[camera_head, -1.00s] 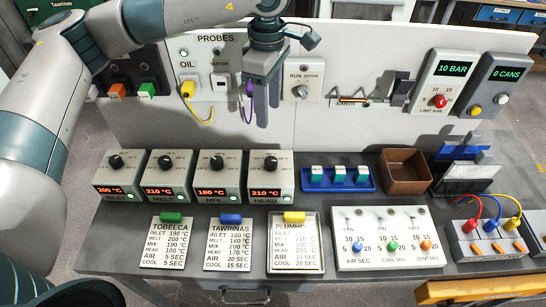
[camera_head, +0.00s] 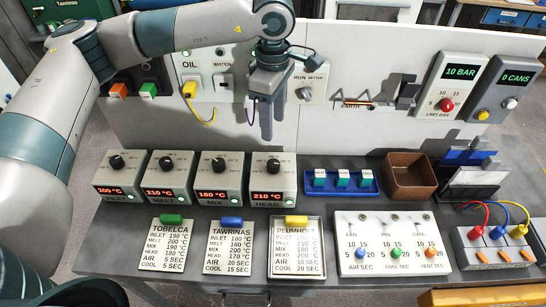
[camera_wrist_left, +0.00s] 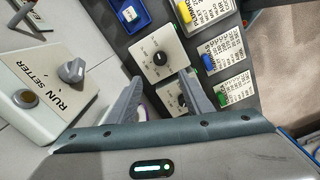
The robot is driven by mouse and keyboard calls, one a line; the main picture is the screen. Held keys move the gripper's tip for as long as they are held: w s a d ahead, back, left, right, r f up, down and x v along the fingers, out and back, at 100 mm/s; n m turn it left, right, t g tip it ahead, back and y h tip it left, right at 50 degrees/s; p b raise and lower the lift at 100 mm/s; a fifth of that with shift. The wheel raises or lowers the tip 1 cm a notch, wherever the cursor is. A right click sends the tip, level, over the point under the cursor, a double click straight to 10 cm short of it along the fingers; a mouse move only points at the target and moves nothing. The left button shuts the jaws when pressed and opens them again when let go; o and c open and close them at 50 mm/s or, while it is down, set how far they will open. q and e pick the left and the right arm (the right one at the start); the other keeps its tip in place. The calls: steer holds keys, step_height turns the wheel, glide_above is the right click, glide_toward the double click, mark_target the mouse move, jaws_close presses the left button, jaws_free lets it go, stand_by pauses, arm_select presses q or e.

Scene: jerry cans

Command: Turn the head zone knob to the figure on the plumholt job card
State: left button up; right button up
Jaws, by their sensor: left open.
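The head zone box (camera_head: 272,180) is the rightmost of the row of grey boxes. It has a black knob (camera_head: 273,166) on top and a red display reading 210 °C. The knob also shows in the left wrist view (camera_wrist_left: 160,58). The plumholt job card (camera_head: 296,250), with a yellow clip, lies in front of it; its HEAD line looks like 180 °C, but the print is small. My left gripper (camera_head: 267,136) is open and empty, fingers pointing down, above and behind the head box, apart from the knob. My right gripper is out of view.
The mix box (camera_head: 218,180) stands close on the left. A blue switch tray (camera_head: 340,191) and brown bin (camera_head: 408,175) are on the right.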

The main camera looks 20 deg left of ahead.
mark_target(273, 163)
arm_select(q)
step_height(273, 163, down, 14)
steer(key=p, duration=0.6)
steer(key=shift+r, duration=0.25)
steer(key=shift+f, duration=0.6)
steer(key=shift+c, duration=0.5)
steer(key=c, duration=1)
